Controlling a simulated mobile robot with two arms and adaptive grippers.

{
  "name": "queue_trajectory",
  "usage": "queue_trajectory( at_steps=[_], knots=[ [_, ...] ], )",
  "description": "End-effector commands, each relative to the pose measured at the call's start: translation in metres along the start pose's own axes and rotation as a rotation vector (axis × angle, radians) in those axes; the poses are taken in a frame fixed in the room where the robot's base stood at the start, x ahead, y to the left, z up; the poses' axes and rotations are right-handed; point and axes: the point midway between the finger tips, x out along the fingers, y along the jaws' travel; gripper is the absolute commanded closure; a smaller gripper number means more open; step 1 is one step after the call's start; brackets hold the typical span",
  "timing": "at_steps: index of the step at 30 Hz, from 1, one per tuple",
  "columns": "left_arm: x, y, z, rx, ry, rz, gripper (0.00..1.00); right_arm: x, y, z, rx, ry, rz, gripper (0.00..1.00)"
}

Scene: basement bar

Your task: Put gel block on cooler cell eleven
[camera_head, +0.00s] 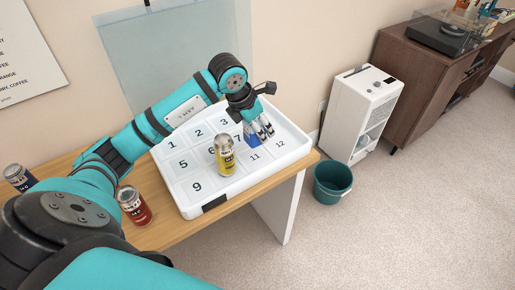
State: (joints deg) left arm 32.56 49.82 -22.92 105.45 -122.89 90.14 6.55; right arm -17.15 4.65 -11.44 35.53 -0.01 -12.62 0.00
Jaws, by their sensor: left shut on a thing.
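The white cooler tray (300,149) with numbered cells lies on the wooden table. Cell eleven (255,156) shows its number, bare, in the front row between the can and cell twelve. My left gripper (262,133) points down over the right part of the tray. It is shut on the blue gel block (253,141), which is partly hidden by the fingers. The block shows just behind the number 11 and right of the 7; I cannot tell whether it touches the tray. My right gripper is not in view.
A yellow can (225,158) stands upright in the tray, left of cell eleven. A red can (133,205) and a dark can (19,177) stand on the table (175,232). A green bin (332,182) and a white appliance (358,112) stand on the floor at right.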

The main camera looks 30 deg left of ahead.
Motion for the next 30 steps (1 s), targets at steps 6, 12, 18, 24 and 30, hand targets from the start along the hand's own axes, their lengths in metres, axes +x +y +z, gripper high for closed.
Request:
queue_trajectory(
  at_steps=[6, 12, 18, 24, 30],
  knots=[
    [0.025, 0.0, -0.01, 0.002, -0.002, -0.001, 0.93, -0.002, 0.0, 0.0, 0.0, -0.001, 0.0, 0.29],
    [0.045, -0.001, -0.019, 0.001, 0.001, -0.004, 0.93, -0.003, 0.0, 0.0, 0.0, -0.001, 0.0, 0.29],
    [0.061, -0.001, -0.025, 0.003, -0.003, -0.002, 0.93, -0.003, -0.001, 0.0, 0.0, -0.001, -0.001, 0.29],
    [0.062, -0.001, -0.025, 0.004, -0.003, -0.001, 0.93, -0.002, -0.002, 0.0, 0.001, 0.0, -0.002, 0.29],
    [0.063, -0.001, -0.026, 0.004, -0.001, -0.002, 0.38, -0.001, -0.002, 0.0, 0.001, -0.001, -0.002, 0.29]
  ],
)
